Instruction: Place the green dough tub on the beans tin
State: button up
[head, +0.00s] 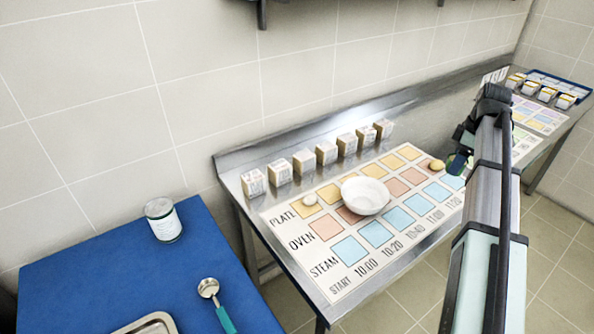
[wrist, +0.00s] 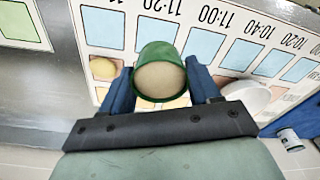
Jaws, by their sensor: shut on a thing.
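The green dough tub (wrist: 161,55) is between the two blue fingers of my gripper (wrist: 162,88) in the wrist view, with its pale round face towards the camera. My gripper is shut on it, over the printed chart. In the head view my arm hides most of the gripper and tub. The beans tin (head: 163,220), white-labelled with a dark green edge, stands upright on the blue worktop at the left of the head view. It also shows small at the right edge of the wrist view (wrist: 290,140), well away from my gripper.
A white bowl (head: 365,196), a pale ball (head: 310,199) and a yellow ball (head: 437,165) sit on the chart (head: 335,285). Several small boxes (head: 327,153) line its back edge. A ladle (head: 209,288) and metal tray (head: 148,325) lie on the blue worktop (head: 95,268), in front of the tin.

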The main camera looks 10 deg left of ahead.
jog(key=w+a+n, duration=0.1)
jog(key=a+n, duration=0.2)
jog(key=a, duration=1.8)
notch_tip(320, 180, up, 8)
jog(key=r, duration=0.1)
send_over(157, 206)
jog(key=shift+d+f, duration=0.2)
jog(key=shift+f, duration=5.05)
jog(key=shift+f, duration=0.15)
